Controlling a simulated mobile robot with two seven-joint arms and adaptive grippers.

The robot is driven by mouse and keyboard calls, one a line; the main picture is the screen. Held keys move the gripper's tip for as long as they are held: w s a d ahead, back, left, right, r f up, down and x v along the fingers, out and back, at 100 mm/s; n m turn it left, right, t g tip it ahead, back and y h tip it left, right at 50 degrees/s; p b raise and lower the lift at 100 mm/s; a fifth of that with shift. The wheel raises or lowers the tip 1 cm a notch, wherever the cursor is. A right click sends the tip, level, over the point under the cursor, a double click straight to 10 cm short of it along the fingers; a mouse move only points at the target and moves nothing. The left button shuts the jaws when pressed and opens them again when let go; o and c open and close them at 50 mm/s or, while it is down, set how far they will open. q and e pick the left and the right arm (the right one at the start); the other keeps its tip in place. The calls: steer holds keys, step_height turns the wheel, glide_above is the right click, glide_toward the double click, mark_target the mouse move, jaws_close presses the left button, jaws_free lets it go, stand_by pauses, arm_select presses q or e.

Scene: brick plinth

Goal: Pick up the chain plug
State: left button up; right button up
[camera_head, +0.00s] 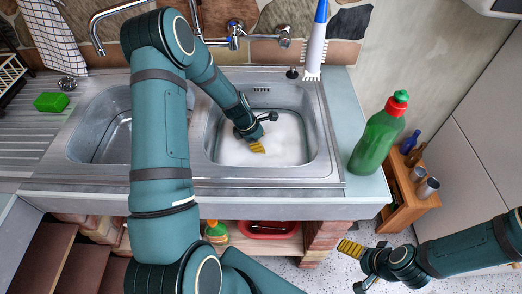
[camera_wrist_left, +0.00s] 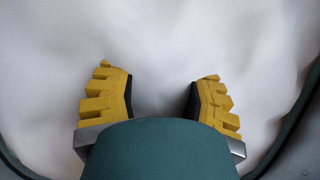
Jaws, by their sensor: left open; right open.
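I cannot identify the chain plug for certain in either view. A small dark stopper-like piece (camera_head: 292,72) stands on the back rim of the right sink basin, and a small metal piece (camera_head: 67,83) lies on the left drainboard. White foam or suds (camera_head: 285,140) fill the right basin and hide its bottom. My left gripper (camera_head: 263,133) is inside this basin, at the foam. In the left wrist view its yellow fingers (camera_wrist_left: 160,95) are apart, with only white foam between them. My right gripper (camera_head: 357,268) is open and empty, low at the right, beyond the counter's front.
A tap (camera_head: 233,40) and a white brush with blue handle (camera_head: 315,45) are behind the basin. A green bottle (camera_head: 380,135) stands right of the sink. A green sponge (camera_head: 51,101) lies on the left drainboard. The left basin (camera_head: 100,130) is partly hidden by my arm.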

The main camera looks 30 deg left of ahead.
arm_select(q)
jaws_close()
